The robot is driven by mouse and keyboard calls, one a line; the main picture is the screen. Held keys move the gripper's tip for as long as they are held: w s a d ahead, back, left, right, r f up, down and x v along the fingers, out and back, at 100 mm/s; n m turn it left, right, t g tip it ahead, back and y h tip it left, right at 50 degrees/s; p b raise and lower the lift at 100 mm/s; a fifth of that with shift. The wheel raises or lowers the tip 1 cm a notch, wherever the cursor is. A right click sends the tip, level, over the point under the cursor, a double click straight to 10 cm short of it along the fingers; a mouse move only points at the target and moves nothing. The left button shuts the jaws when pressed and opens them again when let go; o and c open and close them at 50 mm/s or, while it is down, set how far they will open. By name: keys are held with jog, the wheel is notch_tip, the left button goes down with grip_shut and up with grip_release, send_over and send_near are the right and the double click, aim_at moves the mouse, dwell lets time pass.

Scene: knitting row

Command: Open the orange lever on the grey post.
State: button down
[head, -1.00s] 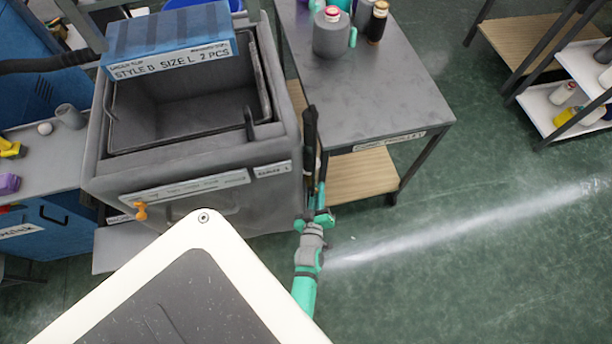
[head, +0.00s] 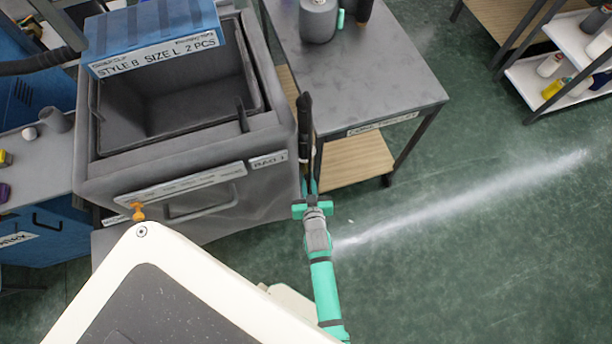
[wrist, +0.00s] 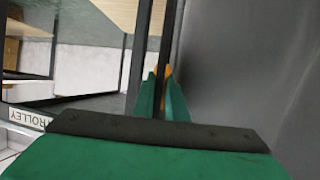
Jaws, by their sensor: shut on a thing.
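My gripper (head: 312,190) is at the right front corner of the grey machine, beside a dark upright post (head: 305,135). A small orange piece, which looks like the lever (wrist: 162,70), shows between the fingertips, in front of the dark grey post (wrist: 172,35). The fingers hide most of it. In the head view the orange piece at the fingertips cannot be made out.
A grey bin machine (head: 185,150) with a blue top stands left of my gripper, its side wall close to the fingers. An orange fitting (head: 137,211) sits on its front. A grey table (head: 365,75) stands behind. The green floor (head: 460,260) at right is clear.

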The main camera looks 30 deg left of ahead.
jog(key=shift+s+d+f, duration=0.15)
jog(key=shift+d+f, duration=0.05)
jog(key=shift+f, duration=0.05)
jog(key=c, duration=1.8)
grip_release()
jog(key=shift+o, duration=0.2)
jog(key=shift+a+r, duration=0.15)
jog(key=shift+r, duration=0.1)
